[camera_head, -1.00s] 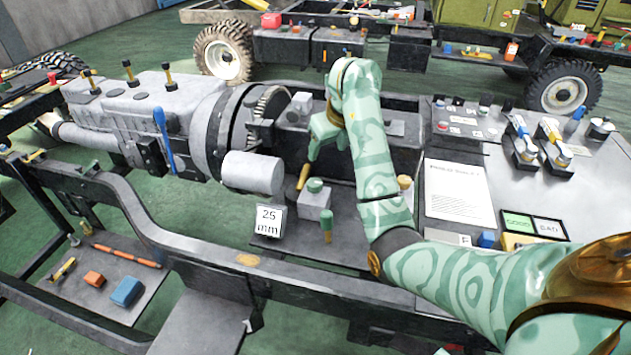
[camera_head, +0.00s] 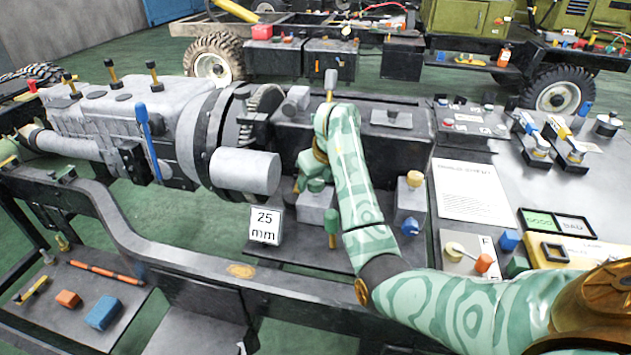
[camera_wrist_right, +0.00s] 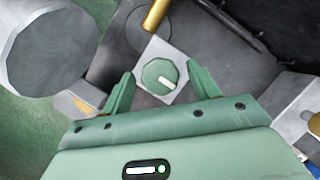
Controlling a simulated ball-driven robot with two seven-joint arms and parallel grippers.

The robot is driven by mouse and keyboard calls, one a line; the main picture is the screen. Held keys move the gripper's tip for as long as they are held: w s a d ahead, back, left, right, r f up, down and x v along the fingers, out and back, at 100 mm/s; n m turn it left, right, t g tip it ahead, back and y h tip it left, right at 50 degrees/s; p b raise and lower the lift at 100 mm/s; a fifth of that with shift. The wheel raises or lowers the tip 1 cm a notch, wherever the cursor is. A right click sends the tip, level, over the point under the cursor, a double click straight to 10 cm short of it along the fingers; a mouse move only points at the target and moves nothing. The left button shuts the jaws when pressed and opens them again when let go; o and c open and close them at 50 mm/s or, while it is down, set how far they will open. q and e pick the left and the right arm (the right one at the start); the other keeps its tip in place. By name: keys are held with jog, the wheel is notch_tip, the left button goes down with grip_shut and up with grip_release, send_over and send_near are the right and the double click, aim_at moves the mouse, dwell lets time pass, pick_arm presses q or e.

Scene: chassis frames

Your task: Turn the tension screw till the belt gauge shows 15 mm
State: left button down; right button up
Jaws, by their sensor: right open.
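The belt gauge is a white card (camera_head: 265,225) that reads 25 mm, standing left of a small grey block (camera_head: 316,208). A green knob (camera_head: 316,186), which looks like the tension screw, sits on top of that block. In the right wrist view the knob (camera_wrist_right: 156,71) is faceted, with a white pointer mark. My right gripper (camera_head: 306,176) is at the knob, partly hidden by its own wrist. In the wrist view the open fingers (camera_wrist_right: 160,80) stand on either side of the knob, with gaps; contact does not show. My left gripper is not in view.
A grey cylinder (camera_head: 245,172) lies left of the block. A brass rod (camera_wrist_right: 156,15) is close above the knob in the wrist view. A printed sheet (camera_head: 472,191) lies at right.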

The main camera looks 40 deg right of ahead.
jog(key=c, duration=1)
jog(key=shift+o, duration=0.2)
jog(key=shift+a, duration=0.1)
jog(key=m+h, duration=0.1)
jog(key=m, duration=0.1)
jog(key=shift+a+m, duration=0.1)
jog(key=shift+m, duration=0.3)
jog(key=m+h, duration=0.1)
jog(key=m, duration=0.2)
jog(key=shift+m+g, duration=0.3)
jog(key=shift+g, duration=0.1)
jog(key=m, duration=0.2)
jog(key=m+g+h, duration=0.1)
jog(key=m, duration=0.1)
jog(key=shift+w+a+f+m+b, duration=0.1)
jog(key=shift+w+m+b, duration=0.05)
jog(key=shift+m+b, duration=0.2)
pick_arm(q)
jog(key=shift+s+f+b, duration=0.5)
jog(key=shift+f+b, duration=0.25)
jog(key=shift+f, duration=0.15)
pick_arm(e)
jog(key=shift+w+m+g+h, duration=0.1)
jog(key=shift+m+g+h, duration=0.3)
jog(key=shift+m, duration=0.75)
jog(key=shift+m+g+h, duration=0.1)
jog(key=shift+m+g, duration=0.5)
jog(key=shift+m, duration=0.5)
